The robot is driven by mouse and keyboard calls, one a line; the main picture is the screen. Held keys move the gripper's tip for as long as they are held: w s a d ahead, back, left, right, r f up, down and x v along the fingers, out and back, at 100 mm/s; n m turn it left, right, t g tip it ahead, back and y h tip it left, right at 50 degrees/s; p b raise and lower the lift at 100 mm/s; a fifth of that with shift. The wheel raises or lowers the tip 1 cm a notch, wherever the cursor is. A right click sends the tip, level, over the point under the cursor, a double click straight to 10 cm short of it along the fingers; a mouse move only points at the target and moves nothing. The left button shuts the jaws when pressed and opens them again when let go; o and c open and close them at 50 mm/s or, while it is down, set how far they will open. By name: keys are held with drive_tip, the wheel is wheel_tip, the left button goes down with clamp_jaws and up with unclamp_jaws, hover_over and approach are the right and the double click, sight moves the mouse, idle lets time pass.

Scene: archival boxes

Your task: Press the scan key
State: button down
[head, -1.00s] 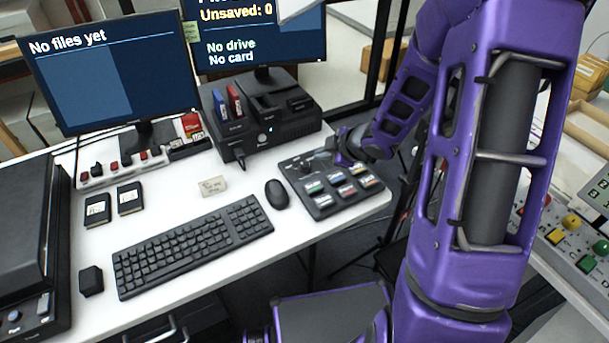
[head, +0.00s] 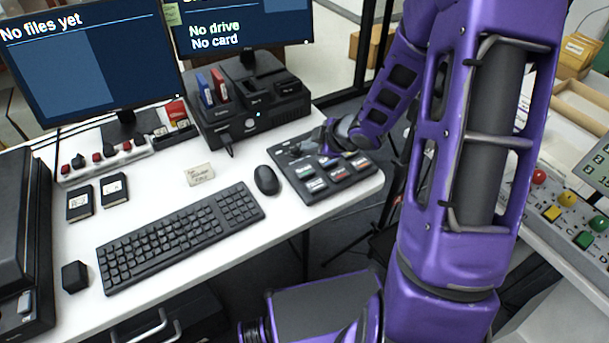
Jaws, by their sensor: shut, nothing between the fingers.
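A dark key panel (head: 301,188) with several coloured-label keys lies at the right end of the white desk. The labels are too small to read, so I cannot tell which is the scan key. My gripper (head: 326,150) is shut and empty, low over the back of the panel. It hides part of the back row, and I cannot tell whether it touches a key.
A black mouse (head: 266,180) and keyboard (head: 182,237) lie left of the panel. A black dock (head: 250,110) with cards stands behind it. Two monitors rise at the back; one (head: 90,60) reads "No files yet". The desk's right edge is close to the panel.

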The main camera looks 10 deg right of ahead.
sight(309, 172)
wheel_tip(309, 172, down, 6)
drive_tip(key=b, duration=0.4)
drive_tip(key=shift+r, duration=0.25)
drive_tip(key=shift+f, duration=0.1)
idle(1.5)
drive_tip(key=shift+f, duration=0.3)
drive_tip(key=shift+f, duration=0.5)
idle(0.6)
drive_tip(key=shift+r, duration=0.1)
drive_tip(key=shift+r+p, duration=0.65)
drive_tip(key=shift+r, duration=0.15)
wheel_tip(309, 172, up, 5)
drive_tip(key=p, duration=0.4)
drive_tip(key=shift+p, duration=0.4)
